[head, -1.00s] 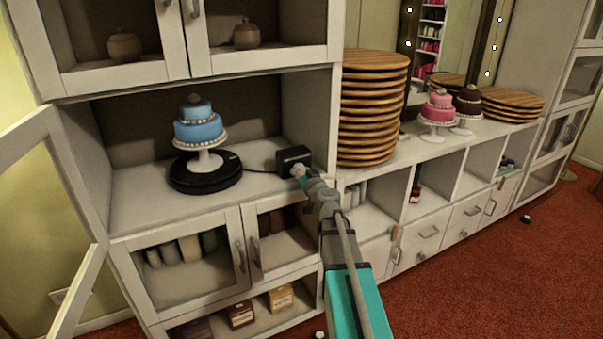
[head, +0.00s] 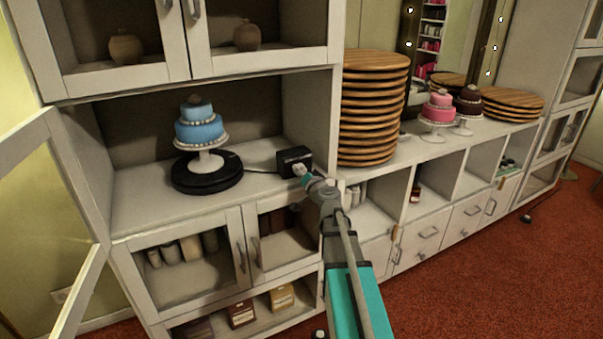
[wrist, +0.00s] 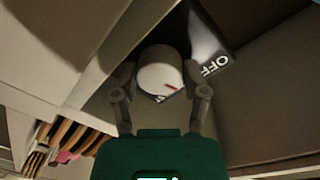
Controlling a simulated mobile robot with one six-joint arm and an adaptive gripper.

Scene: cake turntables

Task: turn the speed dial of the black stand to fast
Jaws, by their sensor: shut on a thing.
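The black stand (head: 207,183) is a round turntable in the open cabinet niche, bearing a blue two-tier cake on a white pedestal. A cord joins it to a black control box (head: 294,158) at the niche's right front. In the wrist view, the pale round speed dial (wrist: 157,72) has a red mark near its lower right edge. My gripper (wrist: 160,84) has a finger on each side of the dial and is shut on it. An upside-down OFF label (wrist: 213,67) shows right of the dial. Other lettering below the dial is mostly hidden. In the head view my gripper (head: 301,171) is at the box front.
A tall stack of wooden boards (head: 372,110) stands right of the niche. A pink cake (head: 439,108) and a dark cake stand further right on the counter. An open cabinet door (head: 40,180) is at the left. The niche floor left of the turntable is clear.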

